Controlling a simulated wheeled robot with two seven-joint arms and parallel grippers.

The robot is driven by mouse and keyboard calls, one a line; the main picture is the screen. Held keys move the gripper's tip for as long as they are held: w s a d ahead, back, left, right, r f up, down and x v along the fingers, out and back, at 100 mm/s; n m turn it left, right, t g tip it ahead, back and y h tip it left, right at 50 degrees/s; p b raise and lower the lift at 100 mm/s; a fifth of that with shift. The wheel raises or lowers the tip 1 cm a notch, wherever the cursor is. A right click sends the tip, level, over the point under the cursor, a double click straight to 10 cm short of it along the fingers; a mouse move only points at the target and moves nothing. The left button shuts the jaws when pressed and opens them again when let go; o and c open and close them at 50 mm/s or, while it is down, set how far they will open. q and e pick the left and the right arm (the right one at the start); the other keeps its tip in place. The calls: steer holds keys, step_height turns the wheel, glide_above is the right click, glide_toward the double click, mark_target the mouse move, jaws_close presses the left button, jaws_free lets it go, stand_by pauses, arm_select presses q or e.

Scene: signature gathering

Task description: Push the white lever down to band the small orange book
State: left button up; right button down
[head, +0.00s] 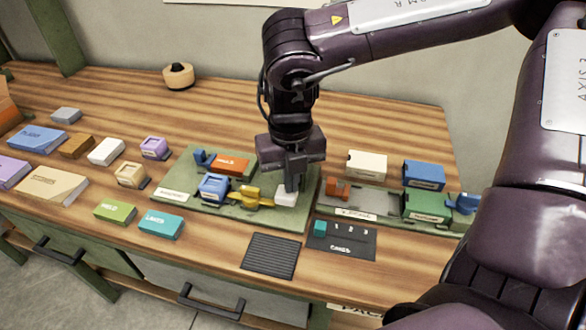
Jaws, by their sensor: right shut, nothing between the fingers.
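The white lever (286,194) is a small white block at the right end of the green banding board (178,193). My right gripper (291,188) is shut and empty, with its fingertips right at the lever's top; I cannot tell whether they touch. The small orange book (231,164) lies in the back part of the same board, left of the gripper. A yellow piece (251,193) sits left of the lever. My left gripper is not in view.
A blue block (213,187) stands on the board's front part. A second board with a green block (427,205) lies to the right. A black card (342,241) and ridged dark mat (270,256) lie in front. Several books cover the table's left.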

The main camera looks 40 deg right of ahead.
steer(key=shift+f+b, duration=1.15)
steer(key=shift+f, duration=0.2)
steer(key=shift+r, duration=0.15)
steer(key=shift+r+p, duration=3.25)
steer(key=shift+r, duration=1.2)
